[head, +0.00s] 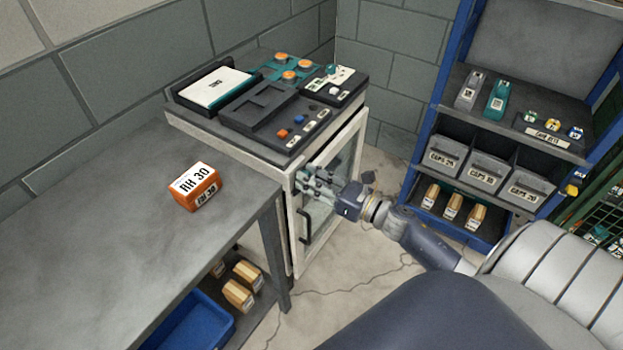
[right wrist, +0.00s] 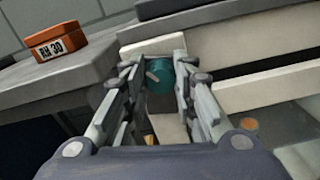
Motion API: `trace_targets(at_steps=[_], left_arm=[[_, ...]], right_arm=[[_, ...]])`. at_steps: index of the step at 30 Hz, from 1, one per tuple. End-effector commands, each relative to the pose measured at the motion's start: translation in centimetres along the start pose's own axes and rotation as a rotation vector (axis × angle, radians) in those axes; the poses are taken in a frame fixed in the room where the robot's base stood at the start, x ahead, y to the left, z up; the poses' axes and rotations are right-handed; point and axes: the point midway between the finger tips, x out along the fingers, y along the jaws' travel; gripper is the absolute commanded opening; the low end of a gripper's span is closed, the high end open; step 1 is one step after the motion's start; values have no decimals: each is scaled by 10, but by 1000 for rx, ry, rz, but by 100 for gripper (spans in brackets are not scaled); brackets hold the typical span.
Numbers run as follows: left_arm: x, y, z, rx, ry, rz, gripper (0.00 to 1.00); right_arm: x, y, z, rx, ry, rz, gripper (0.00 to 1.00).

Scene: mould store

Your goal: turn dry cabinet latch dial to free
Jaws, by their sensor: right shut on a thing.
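The dry cabinet (head: 297,245) is a pale box with a glass-panelled front door and a dark vertical handle (head: 305,226). Its latch dial (right wrist: 160,75) is a round teal knob with a pale pointer mark, seen in the right wrist view between my fingers. My right gripper (head: 311,183) is at the upper door edge, and in the right wrist view its fingers (right wrist: 160,80) lie on both sides of the dial, shut on it. In the head view the fingers hide the dial. The door looks closed. My left gripper is not in view.
An orange box marked RH 30 (head: 194,187) sits on the grey bench (head: 95,220) left of the cabinet. Devices and a dark tray (head: 262,103) lie on the cabinet top. A blue-framed shelf (head: 422,130) with bins stands right. The floor between is clear.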

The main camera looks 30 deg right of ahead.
Motion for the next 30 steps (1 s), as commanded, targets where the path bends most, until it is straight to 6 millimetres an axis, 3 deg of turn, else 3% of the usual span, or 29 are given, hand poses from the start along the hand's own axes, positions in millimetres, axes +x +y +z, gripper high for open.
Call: trace_targets(at_steps=[30], left_arm=[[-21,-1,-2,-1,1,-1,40]], right_arm=[[0,-3,0,957,0,-1,2]])
